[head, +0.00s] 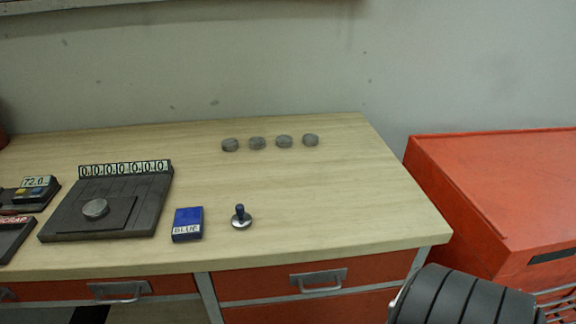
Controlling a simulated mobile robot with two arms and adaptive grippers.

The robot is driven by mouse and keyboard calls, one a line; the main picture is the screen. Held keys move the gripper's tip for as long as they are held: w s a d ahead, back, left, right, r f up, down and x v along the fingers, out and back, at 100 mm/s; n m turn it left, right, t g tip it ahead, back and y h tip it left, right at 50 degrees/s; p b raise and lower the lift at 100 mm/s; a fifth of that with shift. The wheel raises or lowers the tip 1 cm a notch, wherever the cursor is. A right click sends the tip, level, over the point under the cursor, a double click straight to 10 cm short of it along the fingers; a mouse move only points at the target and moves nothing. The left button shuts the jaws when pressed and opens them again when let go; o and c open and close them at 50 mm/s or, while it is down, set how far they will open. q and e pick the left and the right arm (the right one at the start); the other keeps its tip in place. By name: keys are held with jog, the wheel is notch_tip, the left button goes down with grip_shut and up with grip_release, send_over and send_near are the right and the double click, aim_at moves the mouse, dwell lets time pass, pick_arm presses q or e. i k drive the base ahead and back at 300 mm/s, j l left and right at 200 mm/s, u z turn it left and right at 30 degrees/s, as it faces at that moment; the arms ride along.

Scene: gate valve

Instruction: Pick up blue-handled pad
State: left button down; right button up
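Neither gripper is in the head view.
A dark scale-like plate (62,222) with a digit display holds a grey disc (95,208). Several grey discs (257,143) stand in a row at the back of the table (330,200). The table's right side is clear. A red cabinet (490,190) stands at the right.

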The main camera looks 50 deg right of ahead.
aim_at(242, 221)
jog(key=z, duration=1.1)
